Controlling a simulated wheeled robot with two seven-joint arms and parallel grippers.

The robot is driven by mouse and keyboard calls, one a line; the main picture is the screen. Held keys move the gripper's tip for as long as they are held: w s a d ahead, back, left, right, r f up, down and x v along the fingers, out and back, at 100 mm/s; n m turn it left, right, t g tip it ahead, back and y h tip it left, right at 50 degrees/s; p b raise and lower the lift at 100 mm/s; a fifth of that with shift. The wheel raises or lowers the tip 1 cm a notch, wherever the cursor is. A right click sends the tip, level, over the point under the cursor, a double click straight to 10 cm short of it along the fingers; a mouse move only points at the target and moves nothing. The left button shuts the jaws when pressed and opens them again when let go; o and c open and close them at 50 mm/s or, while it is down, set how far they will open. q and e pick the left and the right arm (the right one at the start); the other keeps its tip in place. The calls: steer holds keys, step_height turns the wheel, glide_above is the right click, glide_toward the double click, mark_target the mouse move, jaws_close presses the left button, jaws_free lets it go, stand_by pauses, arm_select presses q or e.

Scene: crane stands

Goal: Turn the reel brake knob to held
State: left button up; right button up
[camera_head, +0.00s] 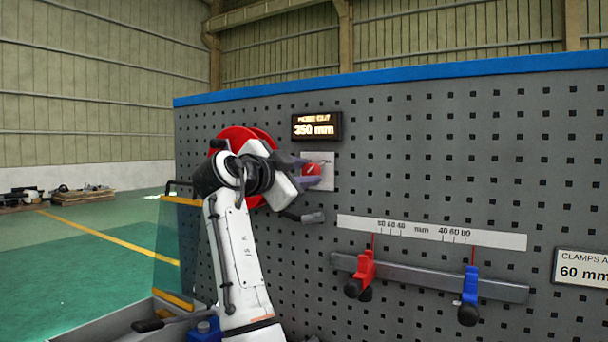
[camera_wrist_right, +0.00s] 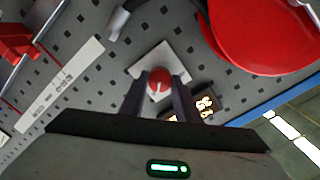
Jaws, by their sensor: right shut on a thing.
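The red brake knob (camera_head: 311,170) with a pale pointer line sits on a light square plate (camera_head: 324,183) on the grey pegboard. My right gripper (camera_head: 300,170) is at the knob, its dark fingers on either side, shut on it. In the right wrist view the knob (camera_wrist_right: 158,82) lies between the two fingertips (camera_wrist_right: 158,90), in front of the plate (camera_wrist_right: 160,62). The plate's markings are too small to read. The red reel (camera_head: 235,137) is partly hidden behind my right arm. My left gripper is not in view.
A lit display (camera_head: 316,126) reading 350 mm is above the knob. A metal lever (camera_head: 305,216) is just below the gripper. A rail (camera_head: 430,277) with a red clamp (camera_head: 363,268) and a blue clamp (camera_head: 470,287) lies lower right. Pegboard between them is bare.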

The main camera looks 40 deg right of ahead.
stand_by(0.3)
steer(key=o, duration=1)
steer(key=shift+o, duration=0.2)
steer(key=b+v, duration=0.1)
steer(key=v, duration=0.9)
steer(key=shift+a, duration=0.2)
steer(key=shift+s, duration=0.1)
